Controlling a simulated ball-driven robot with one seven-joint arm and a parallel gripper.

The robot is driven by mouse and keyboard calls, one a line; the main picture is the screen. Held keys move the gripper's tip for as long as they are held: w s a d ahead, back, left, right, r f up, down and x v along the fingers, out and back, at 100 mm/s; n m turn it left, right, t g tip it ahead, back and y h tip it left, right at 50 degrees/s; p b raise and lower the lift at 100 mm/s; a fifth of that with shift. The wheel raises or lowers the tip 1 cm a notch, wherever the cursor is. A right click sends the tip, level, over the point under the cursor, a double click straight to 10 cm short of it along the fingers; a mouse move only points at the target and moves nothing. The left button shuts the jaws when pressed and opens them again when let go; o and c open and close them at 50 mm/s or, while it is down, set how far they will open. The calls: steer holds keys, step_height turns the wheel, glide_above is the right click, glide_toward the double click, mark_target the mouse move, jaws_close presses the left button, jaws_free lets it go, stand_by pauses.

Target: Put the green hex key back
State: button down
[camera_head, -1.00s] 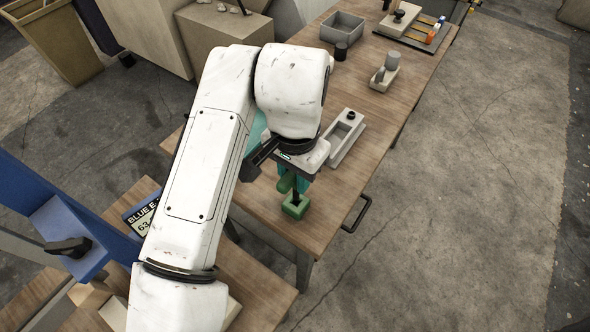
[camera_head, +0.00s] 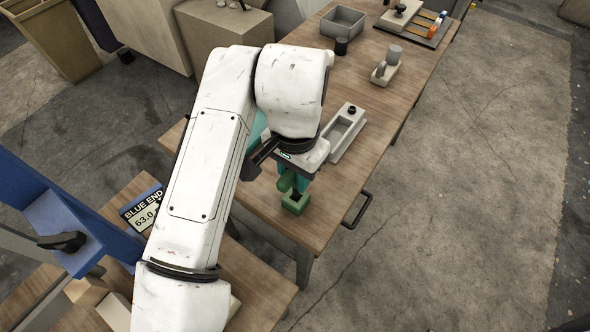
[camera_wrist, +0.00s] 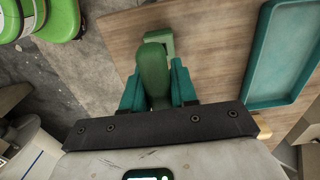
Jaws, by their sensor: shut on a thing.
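The green hex key shows in the wrist view as a rounded green handle (camera_wrist: 154,72) between the teal fingers of my gripper (camera_wrist: 158,86), which are shut on it. In the head view the green handle (camera_head: 286,182) hangs below my gripper (camera_head: 297,182). A green block-like holder (camera_head: 295,203) stands on the wooden table near its front edge, directly under the key. It also shows in part in the wrist view (camera_wrist: 160,37), behind the handle. A dark shaft runs from the handle down to the holder; how deep it sits in it I cannot tell.
A grey tray-like fixture (camera_head: 345,135) lies on the table (camera_head: 395,105) just behind my gripper. A teal tray (camera_wrist: 248,75) is at right in the wrist view. Further back are a small block with a grey cylinder (camera_head: 384,74) and a grey bin (camera_head: 342,25). A drawer-type handle (camera_head: 358,210) juts from the table's edge.

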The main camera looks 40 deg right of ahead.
steer(key=shift+f+b, duration=1.05)
steer(key=shift+f, duration=0.65)
jaws_free()
steer(key=shift+r, duration=0.2)
steer(key=shift+r+p, duration=4.35)
steer(key=shift+r, duration=0.55)
step_height(320, 180, up, 11)
glide_above(295, 186)
steer(key=shift+w+d+f+p, duration=0.1)
steer(key=shift+w+d+p, duration=0.15)
steer(key=shift+p, duration=0.05)
steer(key=shift+s+f, duration=0.1)
